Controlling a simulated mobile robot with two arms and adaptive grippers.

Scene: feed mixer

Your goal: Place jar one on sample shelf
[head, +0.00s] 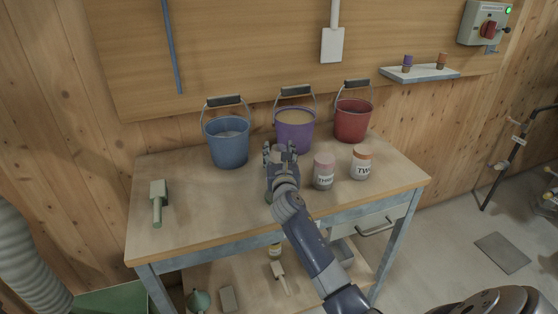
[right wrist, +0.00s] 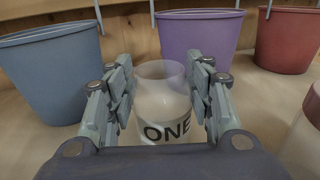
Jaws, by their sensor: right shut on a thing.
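Jar one (right wrist: 163,100), clear with a pale filling and a label reading ONE, stands upright between the fingers of my right gripper (right wrist: 160,98) in the right wrist view. The gripper is shut on it. In the head view my right gripper (head: 280,155) is over the workbench, in front of the purple bucket, and mostly hides the jar. A small pale shelf (head: 420,75), which looks like the sample shelf, is on the wall at upper right and bears two small items, one purple-topped (head: 407,62) and one orange-topped (head: 442,60). My left gripper is not in view.
Jars labelled THREE (head: 323,171) and TWO (head: 361,163) stand right of my gripper on the workbench (head: 190,225). Blue (head: 227,142), purple (head: 294,131) and red (head: 352,121) buckets line its back. The front-left benchtop is clear.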

